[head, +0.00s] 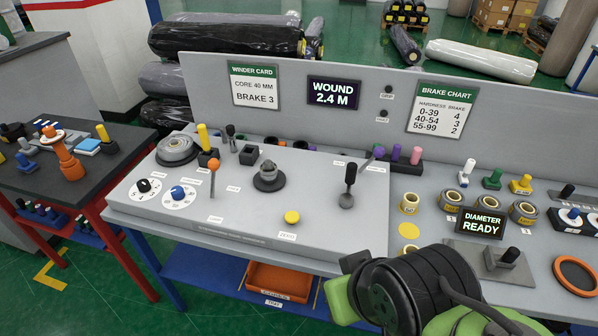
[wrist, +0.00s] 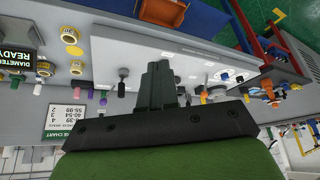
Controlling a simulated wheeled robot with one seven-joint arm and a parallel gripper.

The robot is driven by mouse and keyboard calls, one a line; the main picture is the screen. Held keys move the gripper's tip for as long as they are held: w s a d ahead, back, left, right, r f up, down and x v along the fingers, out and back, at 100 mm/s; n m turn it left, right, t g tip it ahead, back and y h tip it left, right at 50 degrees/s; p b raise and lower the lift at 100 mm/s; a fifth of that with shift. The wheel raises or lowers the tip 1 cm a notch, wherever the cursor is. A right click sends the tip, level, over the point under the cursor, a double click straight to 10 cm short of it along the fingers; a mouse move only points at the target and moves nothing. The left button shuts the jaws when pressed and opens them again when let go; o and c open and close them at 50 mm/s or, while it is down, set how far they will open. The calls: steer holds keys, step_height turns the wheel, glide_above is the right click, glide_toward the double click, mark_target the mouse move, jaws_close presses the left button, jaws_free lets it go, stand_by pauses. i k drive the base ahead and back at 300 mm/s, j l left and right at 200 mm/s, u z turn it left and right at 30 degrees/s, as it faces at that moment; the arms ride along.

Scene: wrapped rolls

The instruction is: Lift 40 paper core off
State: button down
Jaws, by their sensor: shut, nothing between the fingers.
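Several short hollow cores stand on the grey bench right of the winder panel. A yellow one (head: 410,203) is leftmost, with another yellowish one (head: 452,200) beside it and grey-banded ones (head: 487,210) further right. Any size marks on them are too small to read, so I cannot tell which is the 40. They also show in the wrist view, where one yellow core (wrist: 69,35) lies left of the fingers. My gripper (wrist: 158,70) is shut and empty, above the bench and apart from the cores. Its fingertips are hidden in the head view.
The winder panel (head: 235,228) carries a dark spindle (head: 268,177), an orange-topped lever (head: 213,165), a black-topped lever (head: 349,175) and a yellow button (head: 292,217). The winder card (head: 255,86) reads core 40 mm. The diameter display (head: 481,224) reads ready. An orange bin (head: 279,281) sits below.

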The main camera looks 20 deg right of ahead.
mark_target(271, 178)
steer(key=i+j+u, duration=0.2)
steer(key=i, duration=0.25)
steer(key=i+j+u, duration=0.15)
steer(key=i+j, duration=0.2)
steer(key=i+j+u, duration=0.2)
steer(key=i, duration=0.35)
